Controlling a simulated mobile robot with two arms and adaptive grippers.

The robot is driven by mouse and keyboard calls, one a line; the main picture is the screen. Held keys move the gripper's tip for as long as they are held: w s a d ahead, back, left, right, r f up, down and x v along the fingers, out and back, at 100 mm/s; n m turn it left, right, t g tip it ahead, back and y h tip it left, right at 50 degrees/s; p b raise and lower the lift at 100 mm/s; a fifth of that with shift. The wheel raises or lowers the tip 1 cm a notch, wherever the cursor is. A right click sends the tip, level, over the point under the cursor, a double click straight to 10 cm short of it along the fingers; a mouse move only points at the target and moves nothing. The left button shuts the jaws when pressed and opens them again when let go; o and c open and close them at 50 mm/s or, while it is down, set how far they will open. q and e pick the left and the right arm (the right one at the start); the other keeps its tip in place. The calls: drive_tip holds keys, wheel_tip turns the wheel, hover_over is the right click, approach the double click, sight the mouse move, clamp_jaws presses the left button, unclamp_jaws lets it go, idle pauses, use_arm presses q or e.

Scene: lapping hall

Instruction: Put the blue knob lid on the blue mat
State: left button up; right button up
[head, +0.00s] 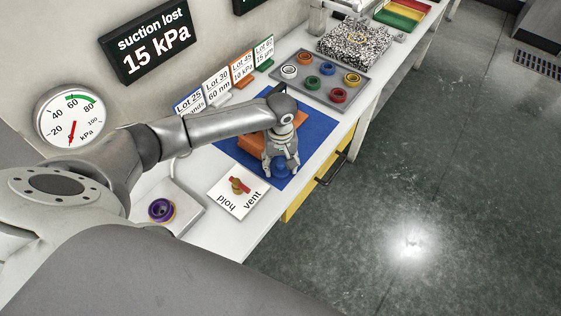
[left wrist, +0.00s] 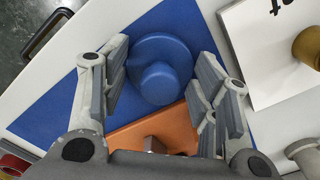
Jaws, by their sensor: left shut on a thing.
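The blue knob lid (left wrist: 163,72) is round with a raised knob. It sits between the fingers of my left gripper (left wrist: 163,88) in the left wrist view. In the head view my left gripper (head: 281,166) points down over the front part of the blue mat (head: 318,125), and the lid (head: 281,171) shows low at its fingertips. The mat (left wrist: 58,97) also shows behind the lid in the left wrist view. I cannot tell whether the lid touches the mat. My right gripper is out of view.
An orange block (head: 252,144) lies on the mat beside my left gripper. A white card with a red-handled valve (head: 239,186) is close by. A grey tray (head: 312,90) holds several coloured ring-shaped pieces. Lot cards stand along the wall. A yellow drawer (head: 304,203) is under the bench.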

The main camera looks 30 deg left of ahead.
sight(281, 162)
use_arm(q)
drive_tip(key=shift+d, duration=0.1)
drive_tip(key=o, duration=1)
drive_tip(key=shift+f, duration=0.1)
drive_tip(key=shift+c, duration=0.2)
drive_tip(key=shift+o, duration=1.3)
wheel_tip(281, 162, up, 12)
drive_tip(key=b, duration=0.1)
drive_tip(key=shift+r, duration=0.2)
